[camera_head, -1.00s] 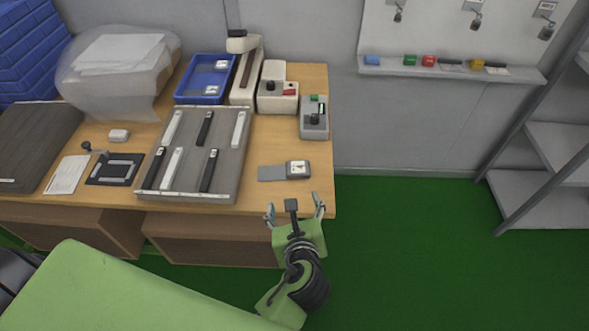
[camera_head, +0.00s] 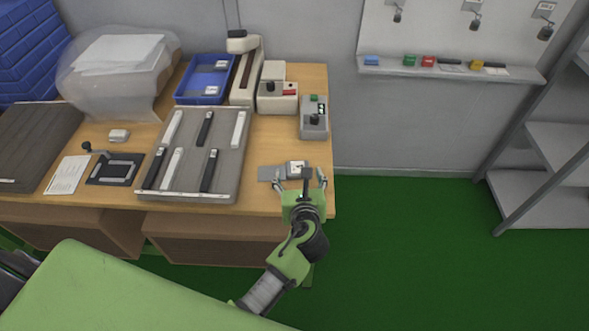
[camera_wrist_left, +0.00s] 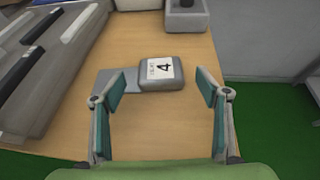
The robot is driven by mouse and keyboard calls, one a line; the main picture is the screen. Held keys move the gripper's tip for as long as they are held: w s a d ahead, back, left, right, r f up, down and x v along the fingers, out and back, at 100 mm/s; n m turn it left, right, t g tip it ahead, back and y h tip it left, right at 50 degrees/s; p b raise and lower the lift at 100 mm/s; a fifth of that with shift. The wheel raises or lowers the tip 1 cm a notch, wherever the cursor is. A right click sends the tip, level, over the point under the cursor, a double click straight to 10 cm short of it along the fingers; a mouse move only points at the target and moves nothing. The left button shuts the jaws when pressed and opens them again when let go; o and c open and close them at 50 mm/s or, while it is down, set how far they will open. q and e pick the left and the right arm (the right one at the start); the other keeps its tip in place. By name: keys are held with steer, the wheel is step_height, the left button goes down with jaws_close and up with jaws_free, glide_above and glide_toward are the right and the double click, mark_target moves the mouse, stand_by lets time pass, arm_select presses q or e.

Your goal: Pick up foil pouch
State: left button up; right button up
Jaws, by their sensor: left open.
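A grey block with a white label marked 4 (camera_head: 297,167) lies near the right edge of the table, and it also shows in the left wrist view (camera_wrist_left: 161,73). A flat grey piece (camera_head: 266,173) lies against its left side; it shows in the left wrist view (camera_wrist_left: 112,81) partly behind a finger. I cannot tell for sure whether the flat piece, the block or both are the foil pouch. My left gripper (camera_head: 299,182) is open and empty, just in front of the block, with the block between the finger lines in the left wrist view (camera_wrist_left: 162,88). My right gripper is not in view.
A grey tray with black and white strips (camera_head: 230,165) stands to the left. A grey device with a black knob (camera_head: 314,122) stands behind the block. A blue tray (camera_head: 190,96) is farther back. The wood table (camera_head: 250,198) is bare around the block's front.

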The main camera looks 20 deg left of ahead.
mark_target(298, 169)
arm_select(q)
steer(key=x, duration=0.3)
steer(key=shift+w+f, duration=0.1)
steer(key=c, duration=1.2)
steer(key=shift+o, duration=0.2)
